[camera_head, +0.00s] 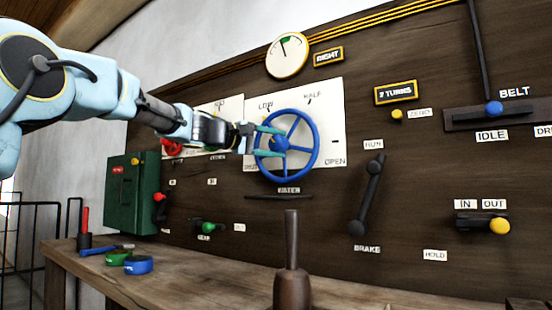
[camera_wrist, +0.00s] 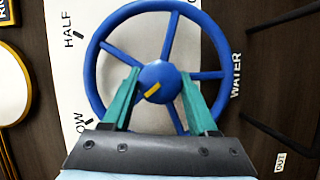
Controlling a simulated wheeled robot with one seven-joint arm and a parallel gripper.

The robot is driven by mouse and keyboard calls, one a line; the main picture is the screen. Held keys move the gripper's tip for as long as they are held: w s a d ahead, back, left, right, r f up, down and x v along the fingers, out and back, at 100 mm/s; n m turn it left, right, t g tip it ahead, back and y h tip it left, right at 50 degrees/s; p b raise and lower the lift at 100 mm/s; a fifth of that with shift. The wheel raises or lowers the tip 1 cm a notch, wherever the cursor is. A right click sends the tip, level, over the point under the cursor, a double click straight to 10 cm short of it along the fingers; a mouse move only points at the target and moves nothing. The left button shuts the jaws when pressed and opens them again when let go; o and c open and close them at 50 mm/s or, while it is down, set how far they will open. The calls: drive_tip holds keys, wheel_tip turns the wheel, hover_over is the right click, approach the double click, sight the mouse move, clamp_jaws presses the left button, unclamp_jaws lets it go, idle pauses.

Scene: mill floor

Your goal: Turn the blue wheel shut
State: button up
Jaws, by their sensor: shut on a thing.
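The blue wheel (camera_head: 316,146) is mounted on a white dial plate (camera_head: 335,120) on the dark wooden panel, above the label WATER. The plate carries LOW, HALF and OPEN marks; a label at its lower left is too small to read surely. My gripper (camera_head: 272,142) reaches the wheel from the left. In the wrist view the wheel (camera_wrist: 96,62) fills the upper middle, with a yellow mark on its hub. My gripper's teal fingers (camera_wrist: 160,80) are closed on the hub, one on each side, inside the rim.
A dark bottle-shaped post (camera_head: 291,270) rises in front of the wheel, above the wooden bench (camera_head: 190,270). Tape rolls (camera_head: 138,264) lie on the bench at left.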

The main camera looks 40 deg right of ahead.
drive_tip(key=n+h+b, duration=0.1)
drive_tip(key=n+b, duration=0.3)
drive_tip(key=b, duration=0.1)
drive_tip(key=f+n+h+b, duration=0.1)
drive_tip(key=n+b, duration=0.1)
drive_tip(key=shift+t+h, duration=0.3)
drive_tip(key=n+b, duration=0.1)
drive_tip(key=n+t+b, duration=0.1)
drive_tip(key=n+b, duration=0.1)
drive_tip(key=n+h+b, duration=0.1)
drive_tip(key=n, duration=0.1)
drive_tip(key=shift+r, duration=0.25)
drive_tip(key=shift+b, duration=0.3)
drive_tip(key=o, duration=1.4)
drive_tip(key=shift+r, duration=0.1)
drive_tip(key=shift+c, duration=0.2)
drive_tip(key=b+v, duration=0.3)
drive_tip(key=v, duration=0.7)
drive_tip(key=shift+a+f, duration=0.25)
drive_tip(key=shift+a, duration=0.1)
drive_tip(key=shift+s+r, duration=0.1)
drive_tip(key=shift+s, duration=0.05)
